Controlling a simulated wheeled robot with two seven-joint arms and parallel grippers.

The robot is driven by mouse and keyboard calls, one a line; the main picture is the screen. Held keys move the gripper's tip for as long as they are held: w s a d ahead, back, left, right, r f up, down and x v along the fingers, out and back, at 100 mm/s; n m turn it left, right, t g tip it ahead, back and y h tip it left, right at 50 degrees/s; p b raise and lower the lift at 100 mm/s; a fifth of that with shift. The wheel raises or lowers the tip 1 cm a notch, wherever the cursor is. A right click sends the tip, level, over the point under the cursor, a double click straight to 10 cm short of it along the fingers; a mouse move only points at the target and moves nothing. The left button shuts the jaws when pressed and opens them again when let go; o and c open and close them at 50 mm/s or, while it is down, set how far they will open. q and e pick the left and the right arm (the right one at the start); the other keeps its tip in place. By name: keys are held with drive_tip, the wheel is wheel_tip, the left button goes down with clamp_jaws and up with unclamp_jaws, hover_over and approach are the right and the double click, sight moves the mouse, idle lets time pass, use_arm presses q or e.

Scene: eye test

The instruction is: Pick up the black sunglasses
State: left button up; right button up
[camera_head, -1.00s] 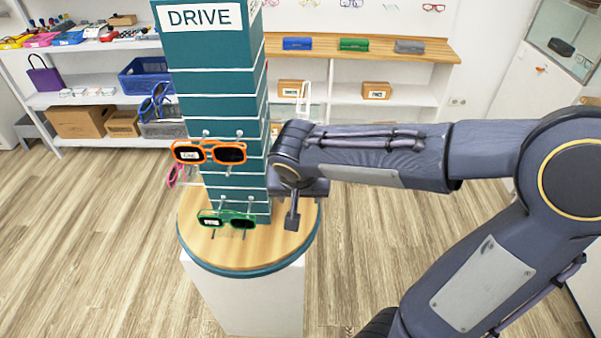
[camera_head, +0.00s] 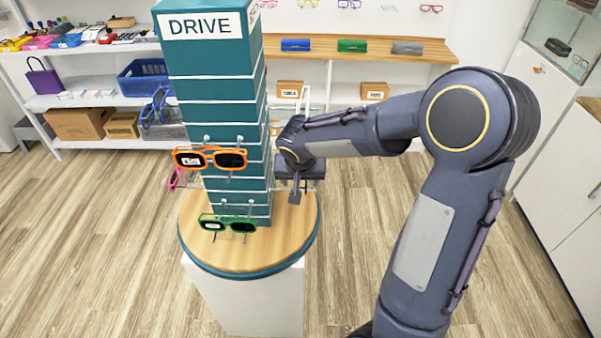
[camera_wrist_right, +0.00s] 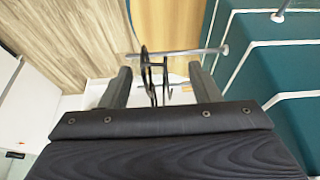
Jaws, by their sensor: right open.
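The black sunglasses (camera_wrist_right: 151,72) show in the right wrist view as a thin dark frame, seen nearly edge-on. They hang at a metal peg (camera_wrist_right: 185,52) that sticks out from the teal display tower (camera_wrist_right: 270,75). My right gripper (camera_wrist_right: 161,83) is open, with one finger on each side of the sunglasses. Whether a finger touches them I cannot tell. In the head view my right gripper (camera_head: 297,190) is at the right side of the tower (camera_head: 215,110), and I cannot make out the sunglasses there. My left gripper is not in view.
Orange-framed glasses (camera_head: 211,150) and green-framed glasses (camera_head: 228,217) hang on the tower's front, and pink glasses (camera_head: 176,180) at its left. The tower stands on a round wooden top (camera_head: 260,255). Shelves (camera_head: 425,55) line the back. The floor right of the stand is clear.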

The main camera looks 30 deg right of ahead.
drive_tip(key=c, duration=1)
drive_tip(key=shift+r, duration=0.15)
drive_tip(key=shift+c, duration=0.2)
